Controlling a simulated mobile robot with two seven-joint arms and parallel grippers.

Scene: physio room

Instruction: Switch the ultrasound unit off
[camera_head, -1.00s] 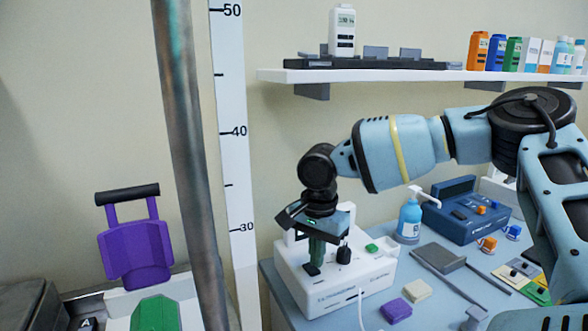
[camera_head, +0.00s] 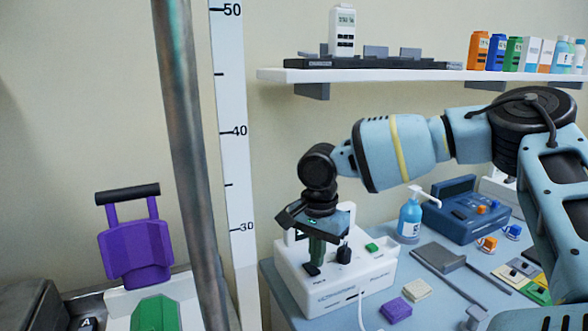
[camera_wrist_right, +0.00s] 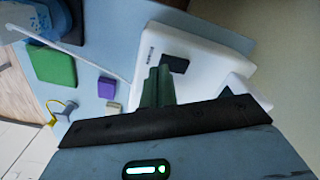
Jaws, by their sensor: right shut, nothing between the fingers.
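The ultrasound unit (camera_head: 330,287) is a white box on the blue-grey table, with its lettered side facing me. Its top carries a dark switch-like part (camera_head: 311,269), a black knob (camera_head: 344,254) and a green button (camera_head: 372,247). My right gripper (camera_head: 316,259) points down over the left part of the unit, shut and empty. In the right wrist view the gripper's green fingers (camera_wrist_right: 155,82) sit beside a dark part (camera_wrist_right: 174,64) on the white unit (camera_wrist_right: 200,45). I cannot tell whether the fingertips touch it. The switch position is unclear. My left gripper is out of view.
A purple block (camera_head: 396,310) and a cream block (camera_head: 417,290) lie right of the unit. A pump bottle (camera_head: 410,219) and a blue device (camera_head: 466,211) stand behind. A metal pole (camera_head: 190,150) rises at left. A shelf (camera_head: 400,75) hangs above.

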